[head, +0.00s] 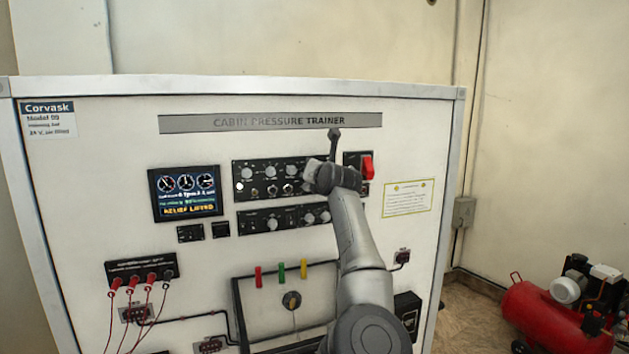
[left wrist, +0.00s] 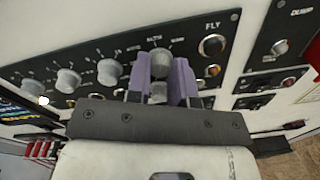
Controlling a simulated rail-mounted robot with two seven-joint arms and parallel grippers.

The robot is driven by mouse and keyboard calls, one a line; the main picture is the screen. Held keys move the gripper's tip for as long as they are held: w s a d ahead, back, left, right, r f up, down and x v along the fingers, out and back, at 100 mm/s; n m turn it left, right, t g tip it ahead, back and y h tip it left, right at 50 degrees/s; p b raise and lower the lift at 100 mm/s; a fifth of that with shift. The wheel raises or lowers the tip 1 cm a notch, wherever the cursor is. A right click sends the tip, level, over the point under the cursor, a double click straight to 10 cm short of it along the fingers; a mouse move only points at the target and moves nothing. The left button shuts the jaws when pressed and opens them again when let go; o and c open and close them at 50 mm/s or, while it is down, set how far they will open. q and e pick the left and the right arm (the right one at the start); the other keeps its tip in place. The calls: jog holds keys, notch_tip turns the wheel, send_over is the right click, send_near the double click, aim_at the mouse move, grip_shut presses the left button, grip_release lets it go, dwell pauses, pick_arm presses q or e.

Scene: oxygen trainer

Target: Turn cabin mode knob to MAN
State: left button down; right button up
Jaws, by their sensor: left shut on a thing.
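The cabin pressure trainer (head: 110,130) is a white upright panel with black control modules. My left gripper (head: 312,178) is at the right end of the upper control module (head: 262,178) and covers that part of it in the head view. In the left wrist view, its purple fingers (left wrist: 160,80) are shut on a round grey knob (left wrist: 160,63), one on each side. Small white labels stand above this knob, too blurred to read surely. I cannot tell which label the knob points to. My right gripper is not in view.
Several grey knobs (left wrist: 68,80) sit left of the gripped one in the same row. A red switch (head: 367,167) is close on the right. A display (head: 186,193) is at the left. Red cables (head: 130,305) hang lower left. A red compressor (head: 545,315) stands on the floor.

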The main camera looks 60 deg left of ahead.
pick_arm(q)
jog(key=shift+m+g+b, duration=0.3)
jog(key=shift+m+b, duration=1.5)
jog(key=shift+m, duration=1.7)
jog(key=c, duration=1)
grip_release()
jog(key=b+v, duration=0.4)
jog(key=v, duration=0.9)
jog(key=shift+d, duration=0.4)
